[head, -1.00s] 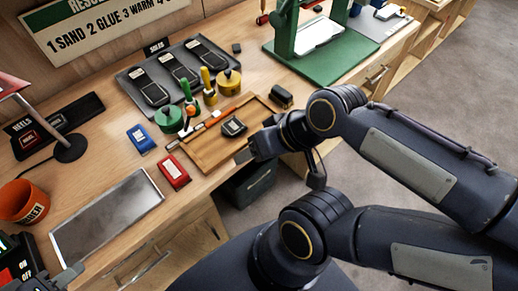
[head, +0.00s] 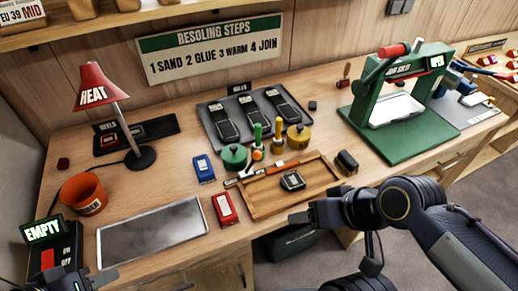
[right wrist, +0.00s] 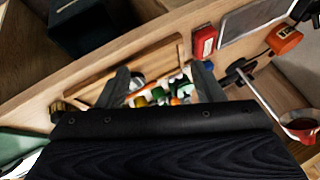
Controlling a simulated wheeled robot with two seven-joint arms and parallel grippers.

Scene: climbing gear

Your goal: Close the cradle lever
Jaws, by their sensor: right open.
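A green press-like stand (head: 428,100) sits at the right of the bench in the head view, with a white pad (head: 397,110) on its base. A lever with a red grip (head: 395,50) slants at its upper left, and a small display (head: 436,61) on it seems to read OPEN. My right gripper (head: 312,213) is over the front edge of the wooden tray, well left of the stand and apart from the lever. The right wrist view shows its fingers (right wrist: 162,82) spread and empty. My left gripper (head: 78,281) shows only partly at the bottom left.
The wooden tray (head: 262,208) holds a small dark item (head: 292,181). Behind it are glue pots (head: 234,157) and a rack of soles (head: 215,108). A red lamp (head: 98,88), an orange cup (head: 83,195) and a metal plate (head: 150,228) are at left.

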